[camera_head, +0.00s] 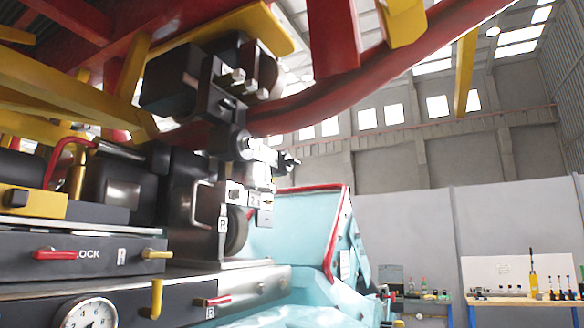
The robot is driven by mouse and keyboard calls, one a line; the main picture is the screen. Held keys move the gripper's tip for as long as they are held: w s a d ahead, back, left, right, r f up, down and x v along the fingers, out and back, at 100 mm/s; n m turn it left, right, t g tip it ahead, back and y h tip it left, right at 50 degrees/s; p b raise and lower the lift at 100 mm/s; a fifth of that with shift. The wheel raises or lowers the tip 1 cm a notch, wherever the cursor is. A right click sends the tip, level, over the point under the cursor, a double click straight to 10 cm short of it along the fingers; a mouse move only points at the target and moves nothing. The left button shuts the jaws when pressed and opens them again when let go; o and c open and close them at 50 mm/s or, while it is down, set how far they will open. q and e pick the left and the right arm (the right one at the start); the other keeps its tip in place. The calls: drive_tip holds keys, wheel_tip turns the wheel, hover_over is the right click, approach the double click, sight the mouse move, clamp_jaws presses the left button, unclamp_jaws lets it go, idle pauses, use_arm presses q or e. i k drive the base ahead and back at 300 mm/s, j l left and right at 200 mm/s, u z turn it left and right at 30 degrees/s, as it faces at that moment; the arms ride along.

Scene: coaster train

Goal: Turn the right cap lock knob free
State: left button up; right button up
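No knob carries a readable "cap lock" label. A dark panel (30,268) at the left reads "LOCK" and has a red handle (55,254) lying level at its left end. A white R tag (121,256) sits at its right end, beside a small yellow handle (157,254) that also lies level. Below, a yellow handle (156,299) points upright, and a red handle (213,301) lies level beside a small white tag. A hanging R tag (222,225) shows higher up. I cannot tell which part is the right cap lock knob. Neither gripper shows.
A dial gauge (88,316) is at the lower left. A black wheel assembly (185,85) hangs under the curved red track (365,80). Pale blue bodywork (300,235) stands right of the panels. Workbenches (520,300) stand far back at the right.

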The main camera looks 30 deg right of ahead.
sight(290, 162)
drive_tip(key=i+l+u, duration=0.2)
drive_tip(key=l, duration=0.5)
drive_tip(key=l+u, duration=0.2)
drive_tip(key=l, duration=0.45)
drive_tip(key=i+l+u, duration=0.2)
drive_tip(key=l, duration=0.55)
drive_tip(key=k+j, duration=0.05)
drive_tip(key=k, duration=0.05)
